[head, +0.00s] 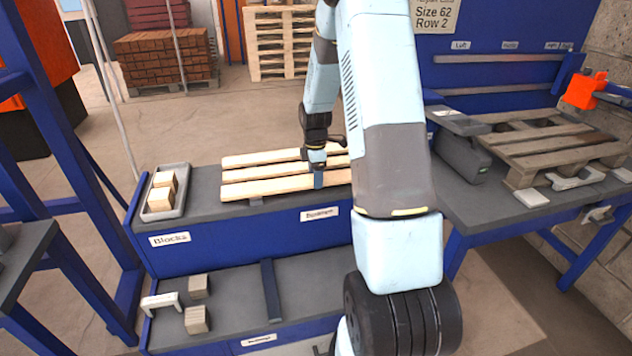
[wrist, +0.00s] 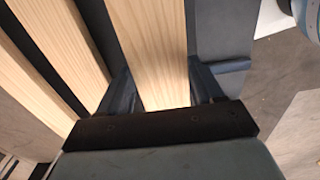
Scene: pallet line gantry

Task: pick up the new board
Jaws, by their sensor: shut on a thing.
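Several pale new boards lie side by side on the grey top of a blue bench, left of centre in the head view. My gripper (head: 318,180) is over the nearest new board (head: 262,188), with its fingers down on either side of it. In the wrist view the same board (wrist: 154,50) runs up between the two fingers (wrist: 160,92), and the gripper is shut on it. Two other boards (wrist: 64,45) lie to its left there. My arm hides the right end of the boards in the head view.
A grey tray (head: 165,212) with wooden blocks stands left of the boards. A worn pallet (head: 545,145) lies on the right bench, with an orange clamp (head: 585,90) behind it. Blocks (head: 197,318) and a white handle-like part (head: 161,303) lie on the lower shelf.

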